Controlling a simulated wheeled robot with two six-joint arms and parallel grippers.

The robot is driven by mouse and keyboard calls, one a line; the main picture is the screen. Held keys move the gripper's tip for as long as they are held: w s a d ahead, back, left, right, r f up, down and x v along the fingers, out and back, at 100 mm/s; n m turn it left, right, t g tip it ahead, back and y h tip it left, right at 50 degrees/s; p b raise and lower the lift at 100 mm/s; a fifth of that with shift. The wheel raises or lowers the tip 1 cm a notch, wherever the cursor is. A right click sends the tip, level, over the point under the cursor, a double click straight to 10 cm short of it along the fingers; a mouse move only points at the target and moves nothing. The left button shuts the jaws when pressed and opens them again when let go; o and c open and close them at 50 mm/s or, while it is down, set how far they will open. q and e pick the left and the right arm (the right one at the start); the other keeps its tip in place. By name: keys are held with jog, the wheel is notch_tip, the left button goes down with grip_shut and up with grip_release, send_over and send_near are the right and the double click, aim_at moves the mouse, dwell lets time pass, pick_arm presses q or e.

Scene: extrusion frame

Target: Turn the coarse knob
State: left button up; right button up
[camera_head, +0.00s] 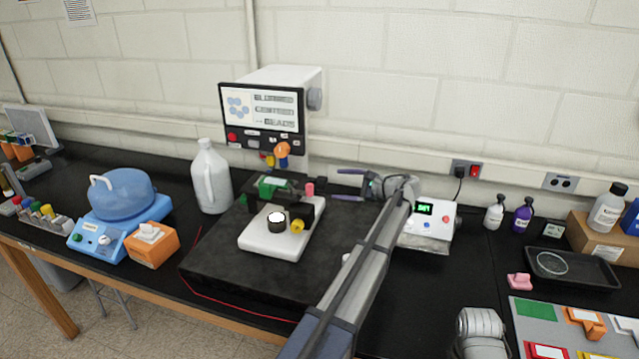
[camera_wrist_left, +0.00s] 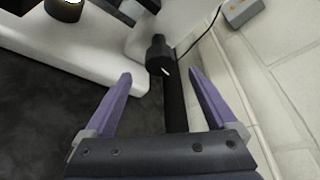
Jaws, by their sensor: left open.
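A microscope with a white base (camera_head: 262,240) and a screen head (camera_head: 262,112) stands on a dark slab. In the left wrist view, a stepped black knob (camera_wrist_left: 158,55) with a small white mark sticks out beside the white base; it appears to be the coarse knob. I cannot clearly pick it out in the head view. My left gripper (camera_head: 343,185) is to the right of the microscope, its purple fingers pointing toward it. In the wrist view the gripper (camera_wrist_left: 158,78) is open and empty, with the knob beyond and between the fingertips, apart from both.
The dark slab (camera_head: 215,262) lies on the black bench. A white control box (camera_head: 428,236) stands right of my left gripper. A white jug (camera_head: 211,178) and a blue-lidded device (camera_head: 122,195) are on the left. The wall (camera_wrist_left: 250,80) is close behind the microscope.

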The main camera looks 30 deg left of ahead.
aim_at(326, 184)
pick_arm(q)
jog(key=b+x, duration=0.2)
jog(key=x, duration=0.6)
jog(key=shift+d, duration=0.1)
